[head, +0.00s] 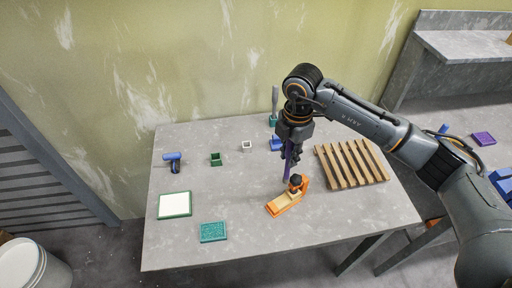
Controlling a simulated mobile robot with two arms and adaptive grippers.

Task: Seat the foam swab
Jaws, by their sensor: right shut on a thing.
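My right gripper (291,150) points down over the table, right of its middle. It is shut on a slim purple stick (287,173), which hangs nearly upright below the fingers. This may be the foam swab, but its tip is too small to make out. Its lower end is near an orange stand (277,207) with a black knob on it; I cannot tell whether they touch. Another upright tool with a grey top (274,98) stands in a teal holder (273,121) at the back edge. My left gripper is not in view.
A wooden slatted rack (350,164) lies right of the gripper. Small green (215,159) and white (247,146) holders, a blue tool (172,160), a white-topped green tray (174,205) and a teal pad (213,232) stand to the left. The table's centre is clear.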

